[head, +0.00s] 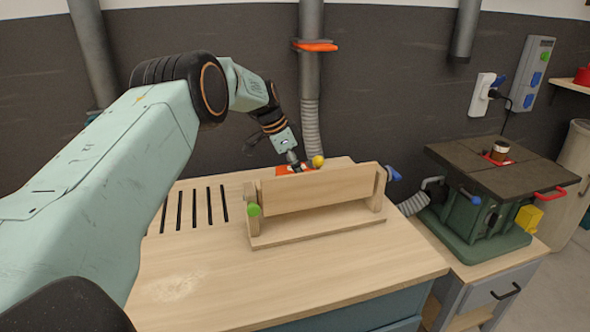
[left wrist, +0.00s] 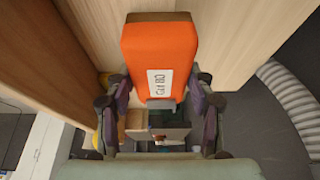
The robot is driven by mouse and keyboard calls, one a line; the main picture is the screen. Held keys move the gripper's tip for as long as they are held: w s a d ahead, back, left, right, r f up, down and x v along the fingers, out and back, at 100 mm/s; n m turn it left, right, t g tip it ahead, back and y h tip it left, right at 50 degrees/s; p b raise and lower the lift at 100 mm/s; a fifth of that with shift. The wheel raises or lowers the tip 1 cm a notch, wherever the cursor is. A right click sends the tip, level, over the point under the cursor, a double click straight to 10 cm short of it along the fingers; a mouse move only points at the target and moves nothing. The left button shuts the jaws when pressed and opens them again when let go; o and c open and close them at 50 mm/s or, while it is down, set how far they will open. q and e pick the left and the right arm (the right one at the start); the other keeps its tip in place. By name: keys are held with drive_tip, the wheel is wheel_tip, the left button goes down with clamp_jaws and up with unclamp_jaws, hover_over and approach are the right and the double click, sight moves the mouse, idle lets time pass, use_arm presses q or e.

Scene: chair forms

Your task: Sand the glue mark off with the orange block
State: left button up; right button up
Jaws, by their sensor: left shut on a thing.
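The orange block (left wrist: 160,45) has a white grit label and sits between the fingers of my left gripper (left wrist: 158,105). The gripper is shut on it. In the head view my left gripper (head: 297,165) is behind the upright board of the wooden chair form (head: 330,190). Only a little of the orange block (head: 283,170) shows there, and the board hides the rest. A pale rough patch (head: 175,288) marks the near left of the bench top; I cannot tell if it is the glue mark. My right gripper is out of view.
The wooden bench (head: 330,285) has dark slots (head: 195,208) at its left and clear room in front of the form. A green knob (head: 254,210) and a yellow knob (head: 318,161) are by the form. A green machine (head: 480,210) stands right, with a ribbed hose (head: 413,204).

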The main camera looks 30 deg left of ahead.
use_arm(q)
drive_tip(key=shift+s+a+p, duration=0.45)
drive_tip(key=shift+s+a, duration=0.45)
drive_tip(key=shift+s, duration=0.1)
drive_tip(key=shift+w+d+f+b, duration=0.15)
drive_tip(key=shift+w+d+b, duration=0.2)
drive_tip(key=shift+w, duration=0.1)
drive_tip(key=shift+w+d+b, duration=0.4)
drive_tip(key=shift+w+d, duration=0.2)
drive_tip(key=shift+s+a+p, duration=0.55)
drive_tip(key=shift+s+a, duration=0.4)
drive_tip(key=shift+s, duration=0.1)
drive_tip(key=shift+r+p, duration=3.15)
drive_tip(key=shift+r, duration=1.65)
drive_tip(key=shift+f, duration=0.1)
drive_tip(key=shift+w, duration=0.1)
drive_tip(key=shift+w+d, duration=0.1)
